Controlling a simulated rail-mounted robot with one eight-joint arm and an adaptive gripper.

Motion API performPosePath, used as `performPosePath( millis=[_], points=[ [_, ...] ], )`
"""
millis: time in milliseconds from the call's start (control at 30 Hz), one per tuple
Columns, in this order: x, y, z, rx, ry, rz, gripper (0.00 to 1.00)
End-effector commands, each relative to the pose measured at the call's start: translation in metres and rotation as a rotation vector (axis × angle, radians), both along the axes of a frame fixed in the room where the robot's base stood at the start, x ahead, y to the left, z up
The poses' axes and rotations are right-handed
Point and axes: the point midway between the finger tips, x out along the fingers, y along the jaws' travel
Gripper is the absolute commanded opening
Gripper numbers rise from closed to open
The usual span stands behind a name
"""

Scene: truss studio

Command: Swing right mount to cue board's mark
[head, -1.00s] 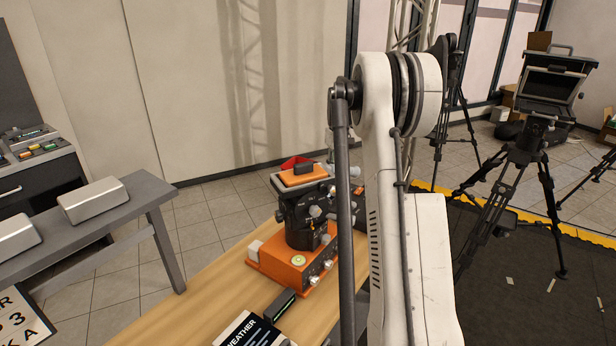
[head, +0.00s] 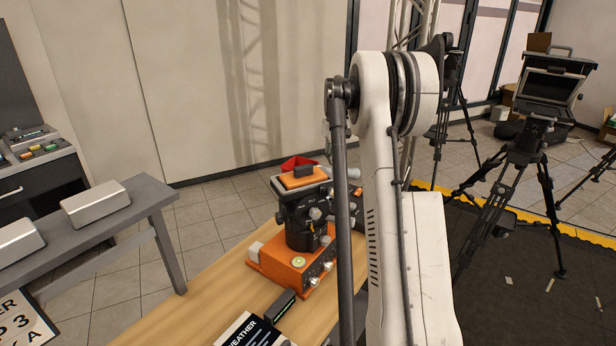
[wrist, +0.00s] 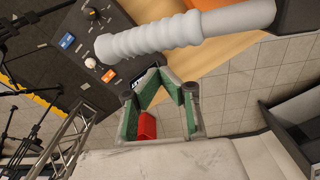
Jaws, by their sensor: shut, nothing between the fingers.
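In the head view a black mount (head: 300,212) with an orange top plate and grey knobs stands on an orange base (head: 284,262) on the wooden table. More dark mount parts with grey knobs show just right of it, partly hidden behind my arm. A board reading WEATHER (head: 245,335) lies at the lower edge; I cannot tell whether it is the cue board. In the wrist view a grey ribbed handle (wrist: 185,32) crosses above my gripper (wrist: 160,76), whose green-padded fingers are shut and empty. The handle is not between them. In the head view my gripper is hidden.
A dark panel (wrist: 78,70) with knobs and blue and orange labels is beside the handle. A red object (head: 298,162) shows behind the mount. A grey bench (head: 150,192) with silver boxes stands left. A camera on a tripod (head: 522,160) stands right.

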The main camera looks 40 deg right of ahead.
Motion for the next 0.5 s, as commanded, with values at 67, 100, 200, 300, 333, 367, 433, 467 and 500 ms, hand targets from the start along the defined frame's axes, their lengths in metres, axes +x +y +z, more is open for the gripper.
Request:
performPosePath(
  millis=[67,100,200,300,333,367,433,467,500],
  points=[
    [0.0,0.0,0.007,0.0,0.0,0.0,0.0],
    [0.0,0.0,0.01,0.0,0.0,0.0,0.0],
    [0.0,0.0,0.017,0.0,0.0,0.0,0.0],
    [0.0,0.0,0.023,0.0,0.0,0.0,0.0],
    [0.0,0.0,0.025,0.0,0.0,0.0,0.0],
    [0.0,0.0,0.028,0.0,0.0,0.0,0.0],
    [0.0,0.0,0.032,0.0,0.0,0.0,0.0],
    [0.0,0.0,0.035,0.0,0.0,0.0,0.0],
    [0.0,0.0,0.037,0.0,0.0,0.0,0.0]
  ],
)
